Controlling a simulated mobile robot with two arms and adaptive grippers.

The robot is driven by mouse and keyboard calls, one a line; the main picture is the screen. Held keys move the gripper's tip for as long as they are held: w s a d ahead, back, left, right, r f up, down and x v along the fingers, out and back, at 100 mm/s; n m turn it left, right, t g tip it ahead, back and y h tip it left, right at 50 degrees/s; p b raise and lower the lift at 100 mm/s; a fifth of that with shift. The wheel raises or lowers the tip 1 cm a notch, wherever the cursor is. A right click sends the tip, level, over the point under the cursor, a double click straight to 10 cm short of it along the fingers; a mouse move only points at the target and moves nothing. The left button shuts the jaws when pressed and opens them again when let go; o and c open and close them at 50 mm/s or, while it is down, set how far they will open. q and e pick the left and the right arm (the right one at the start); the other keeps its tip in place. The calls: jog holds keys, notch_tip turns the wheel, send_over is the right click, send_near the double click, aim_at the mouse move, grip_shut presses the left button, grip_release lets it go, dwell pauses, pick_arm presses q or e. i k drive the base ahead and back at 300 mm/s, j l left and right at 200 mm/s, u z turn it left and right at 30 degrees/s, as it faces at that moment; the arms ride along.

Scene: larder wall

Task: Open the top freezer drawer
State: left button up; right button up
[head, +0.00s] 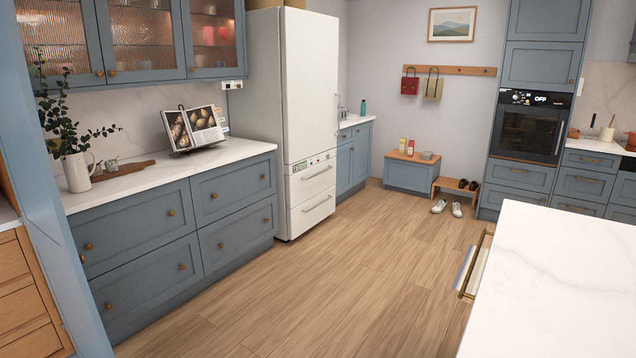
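A tall white fridge-freezer (311,85) stands left of centre in the head view, with a large closed upper door. Below that door are two white freezer drawers, each with a horizontal metal bar handle. The top freezer drawer (305,184) looks shut, with its handle (318,172) across the upper part. The lower freezer drawer (303,216) also looks shut. A narrow panel with small markings (312,162) runs between the door and the top drawer. Neither of my grippers shows in this view.
Blue base cabinets with a white worktop (140,182) line the left wall, holding a plant vase (76,171) and an open book (194,128). A white island (560,275) fills the lower right. The wooden floor (365,255) before the freezer is clear; shoes (457,209) lie farther back.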

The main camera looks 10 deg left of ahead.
aim_at(300, 186)
jog(key=i+j+u, duration=0.1)
jog(key=i+j, duration=0.65)
jog(key=i+j+z, duration=0.15)
jog(key=i, duration=0.3)
jog(key=i+j+z, duration=0.1)
jog(key=i, duration=0.35)
jog(key=i+j+z, duration=0.15)
jog(key=i, duration=0.3)
jog(key=i+j+z, duration=0.1)
jog(key=i+j, duration=0.15)
jog(key=i, duration=0.15)
jog(key=i+l, duration=0.1)
jog(key=i, duration=0.7)
jog(key=i+l, duration=0.1)
jog(key=i, duration=0.7)
jog(key=i+l+u, duration=0.1)
jog(key=i, duration=0.7)
